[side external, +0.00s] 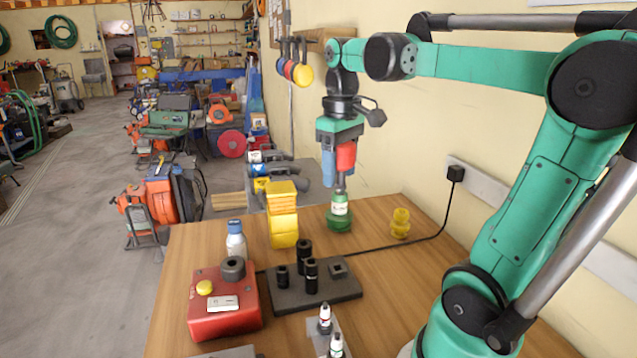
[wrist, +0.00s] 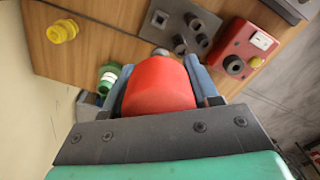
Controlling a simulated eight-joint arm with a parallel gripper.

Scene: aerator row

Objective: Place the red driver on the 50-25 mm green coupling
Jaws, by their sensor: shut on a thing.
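My gripper (side external: 338,160) has blue fingers and is shut on the red driver (side external: 346,155), held upright above the table. The driver's red body also fills the middle of the wrist view (wrist: 158,88), between the two blue fingers. Its grey lower end points down at the green coupling (side external: 340,221), which stands on the table and bears a white label. In the side view the driver's lower end meets the coupling's top in the picture; I cannot tell whether they touch. In the wrist view the green coupling (wrist: 108,77) shows partly, left of the driver.
A yellow coupling (side external: 400,223) stands to the right, near a black cable (side external: 438,232). A dark rack (side external: 335,289) with black sockets, a red box (side external: 225,318), a white bottle (side external: 236,243) and a yellow block (side external: 283,225) stand nearby. The wall is close behind.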

